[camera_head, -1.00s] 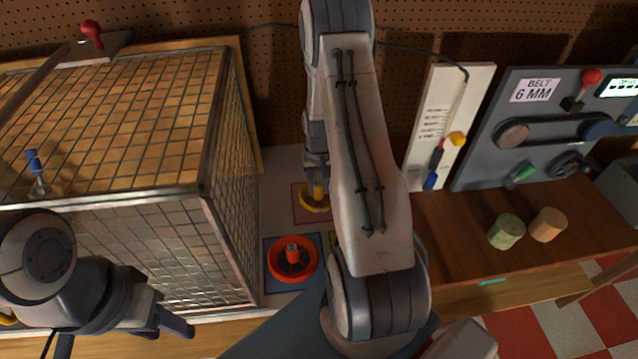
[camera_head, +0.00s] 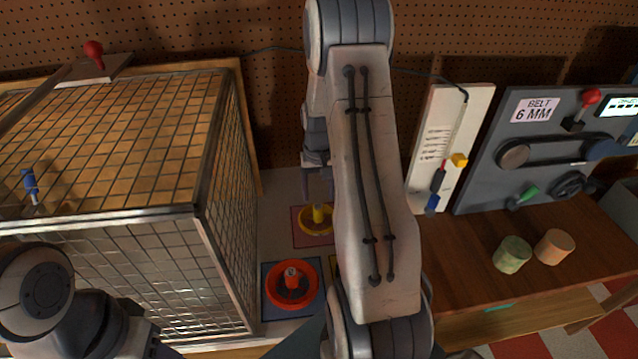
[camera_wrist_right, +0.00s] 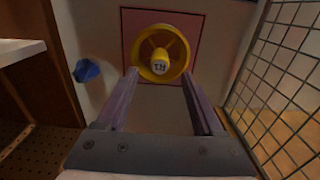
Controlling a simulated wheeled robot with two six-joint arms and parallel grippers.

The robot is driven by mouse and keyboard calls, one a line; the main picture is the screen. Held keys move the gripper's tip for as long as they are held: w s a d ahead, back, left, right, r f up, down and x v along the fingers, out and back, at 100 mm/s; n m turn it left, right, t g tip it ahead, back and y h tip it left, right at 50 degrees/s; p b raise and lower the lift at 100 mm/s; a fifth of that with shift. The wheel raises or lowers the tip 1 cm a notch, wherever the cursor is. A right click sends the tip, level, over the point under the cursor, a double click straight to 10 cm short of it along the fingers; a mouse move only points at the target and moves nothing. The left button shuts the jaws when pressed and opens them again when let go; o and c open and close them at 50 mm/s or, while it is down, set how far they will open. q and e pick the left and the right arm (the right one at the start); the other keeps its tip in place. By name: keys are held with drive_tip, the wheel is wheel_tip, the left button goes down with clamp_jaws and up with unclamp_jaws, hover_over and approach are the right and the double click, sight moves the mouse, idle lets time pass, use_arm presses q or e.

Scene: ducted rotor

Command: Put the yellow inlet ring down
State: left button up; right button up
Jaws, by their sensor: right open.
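The yellow inlet ring (camera_head: 317,220) lies flat on a reddish square pad in the head view. In the right wrist view the ring (camera_wrist_right: 160,53) sits inside the pad's dark outline, with its labelled centre hub facing up. My right gripper (camera_head: 318,200) is open above the ring, its fingers apart and nothing between them. In the right wrist view the gripper's fingertips (camera_wrist_right: 160,74) straddle the near side of the ring in the picture. My left gripper (camera_head: 168,351) is at the lower left edge, mostly cut off, so its jaws cannot be judged.
An orange-red ring (camera_head: 291,285) lies on a blue pad in front of the yellow one. A wire mesh cage (camera_head: 228,190) stands close on the left. A belt panel (camera_head: 540,150) and two small cylinders (camera_head: 512,254) are to the right. A blue object (camera_wrist_right: 87,70) lies near the pad.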

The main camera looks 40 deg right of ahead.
sight(319, 208)
use_arm(q)
drive_tip(key=shift+f+b, duration=0.4)
drive_tip(key=shift+f, duration=0.2)
use_arm(e)
wheel_tip(319, 208, up, 5)
drive_tip(key=shift+s, duration=0.1)
